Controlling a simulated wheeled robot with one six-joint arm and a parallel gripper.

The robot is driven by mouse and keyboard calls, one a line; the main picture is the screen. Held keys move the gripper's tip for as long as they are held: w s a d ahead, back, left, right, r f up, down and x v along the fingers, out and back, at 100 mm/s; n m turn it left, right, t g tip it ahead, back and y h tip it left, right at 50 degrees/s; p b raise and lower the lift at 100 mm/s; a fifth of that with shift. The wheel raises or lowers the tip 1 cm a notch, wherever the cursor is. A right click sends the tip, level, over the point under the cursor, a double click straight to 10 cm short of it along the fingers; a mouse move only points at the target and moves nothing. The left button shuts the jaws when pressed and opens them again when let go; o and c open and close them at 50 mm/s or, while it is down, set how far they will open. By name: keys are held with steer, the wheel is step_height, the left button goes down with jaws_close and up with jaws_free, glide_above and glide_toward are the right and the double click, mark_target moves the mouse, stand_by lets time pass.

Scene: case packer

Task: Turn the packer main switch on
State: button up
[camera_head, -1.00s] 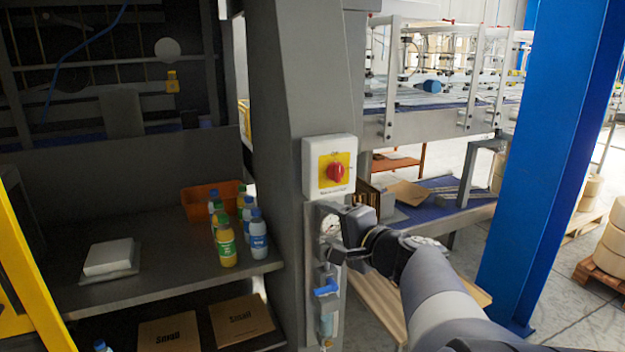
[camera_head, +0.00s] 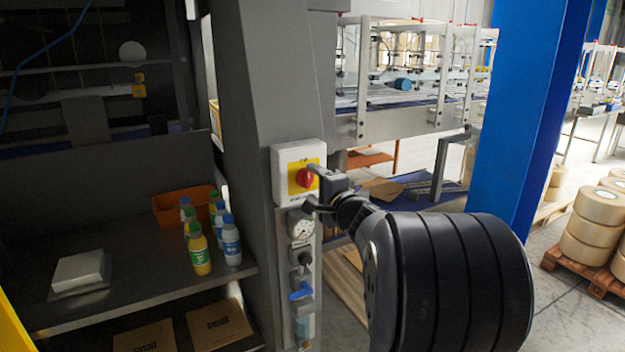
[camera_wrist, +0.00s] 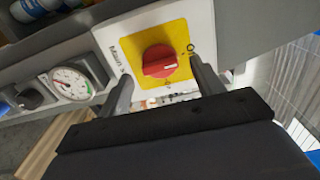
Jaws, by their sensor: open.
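The packer main switch is a red rotary knob (camera_head: 304,178) on a yellow plate in a white box (camera_head: 284,160), mounted on the grey machine column. In the wrist view the red knob (camera_wrist: 159,61) shows a white pointer mark, and printed lettering stands on the plate around it. My gripper (camera_head: 312,187) is at the box, close to the knob's right and lower side. In the wrist view my open gripper (camera_wrist: 158,84) has one finger on each side of the knob, with gaps visible on both sides. I cannot tell how deep the fingertips reach.
A pressure gauge (camera_head: 300,226) and a blue valve handle (camera_head: 301,290) sit below the switch box. Bottles (camera_head: 200,250) and an orange bin (camera_head: 178,208) stand on the shelf at left. A blue post (camera_head: 520,110) rises at right.

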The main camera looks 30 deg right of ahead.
steer(key=shift+w, duration=0.6)
steer(key=shift+c, duration=0.3)
steer(key=c, duration=0.9)
